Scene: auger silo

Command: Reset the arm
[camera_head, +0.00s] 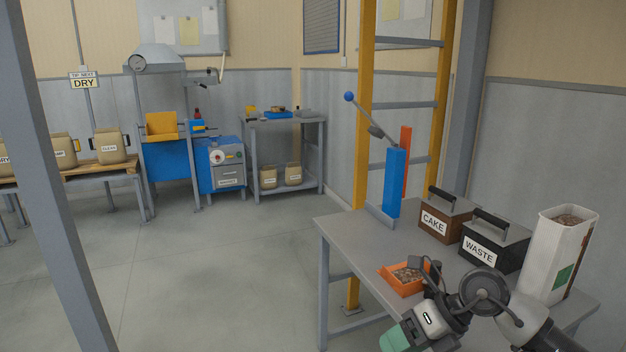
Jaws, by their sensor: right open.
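My right arm comes in from the lower right, and its gripper (428,270) is open at the right edge of a small orange tray (388,273). The tray holds brown pellets or crumbs. I cannot tell whether the fingers touch the tray; they partly hide its right side. Nothing is seen held between the fingers. On the same table, a blue post (394,182) carries a grey lever arm (372,125) that slants up to the left and ends in a blue ball (349,97). A red upright stands behind the post. My left gripper is not in view.
The grey table (345,228) also holds a brown CAKE box (445,218), a black WASTE box (493,246) and a tall white bag (556,255) at the right. A yellow ladder frame (362,160) rises behind. The floor (200,270) to the left is clear.

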